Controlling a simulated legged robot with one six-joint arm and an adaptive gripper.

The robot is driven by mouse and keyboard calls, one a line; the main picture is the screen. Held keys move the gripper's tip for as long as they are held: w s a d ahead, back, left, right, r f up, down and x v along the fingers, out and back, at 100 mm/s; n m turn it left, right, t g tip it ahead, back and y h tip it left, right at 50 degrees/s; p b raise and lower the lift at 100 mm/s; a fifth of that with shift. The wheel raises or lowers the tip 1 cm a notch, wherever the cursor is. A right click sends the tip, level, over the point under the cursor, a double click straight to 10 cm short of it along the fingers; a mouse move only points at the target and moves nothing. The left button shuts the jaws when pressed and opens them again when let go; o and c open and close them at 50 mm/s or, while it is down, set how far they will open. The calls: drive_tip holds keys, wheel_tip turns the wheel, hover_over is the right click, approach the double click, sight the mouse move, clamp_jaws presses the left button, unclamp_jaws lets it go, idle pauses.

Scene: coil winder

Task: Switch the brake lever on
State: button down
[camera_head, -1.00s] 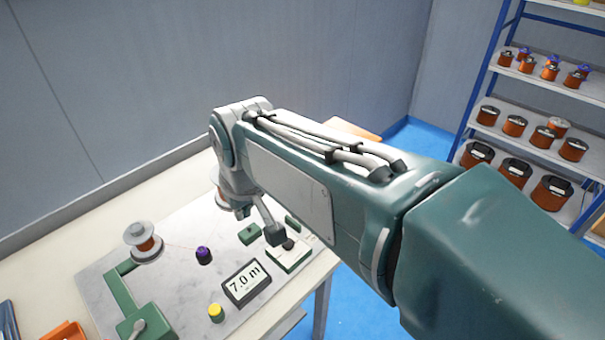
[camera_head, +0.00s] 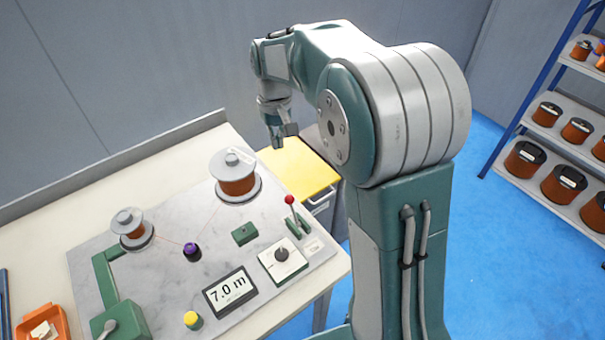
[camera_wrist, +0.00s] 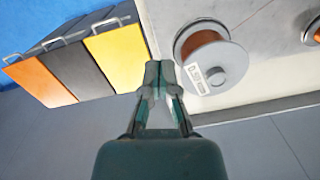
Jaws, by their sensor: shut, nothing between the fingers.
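A lever with a red ball knob (camera_head: 290,200) rises from a green base (camera_head: 297,226) at the right side of the marble-look board (camera_head: 185,270) in the head view; its shaft looks close to upright, leaning slightly. I cannot read the small label beside it. My gripper (camera_head: 283,134) is shut and empty, pointing down in the air above and behind the lever, near the bench's far right edge. In the wrist view my gripper (camera_wrist: 160,75) shows its fingertips together, beside the large copper spool. The lever is not seen in the wrist view.
The large spool (camera_head: 238,180) stands left of the lever. A black dial (camera_head: 282,255), a display reading 7.0 m (camera_head: 231,291), a purple-topped post (camera_head: 192,251) and a yellow button (camera_head: 192,319) share the board. A yellow-topped cabinet (camera_head: 303,172) stands beyond the bench edge.

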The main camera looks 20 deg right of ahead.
sight(293, 211)
drive_tip(key=shift+w+a, duration=0.1)
drive_tip(key=shift+a, duration=0.5)
drive_tip(key=s+d+f, duration=0.1)
drive_tip(key=s+f, duration=0.3)
drive_tip(key=f, duration=0.7)
drive_tip(key=shift+s, duration=0.25)
drive_tip(key=shift+a+r, duration=0.1)
drive_tip(key=shift+s, duration=0.15)
drive_tip(key=shift+s+d+r+t, duration=0.15)
drive_tip(key=shift+d+t, duration=0.05)
drive_tip(key=shift+t, duration=0.1)
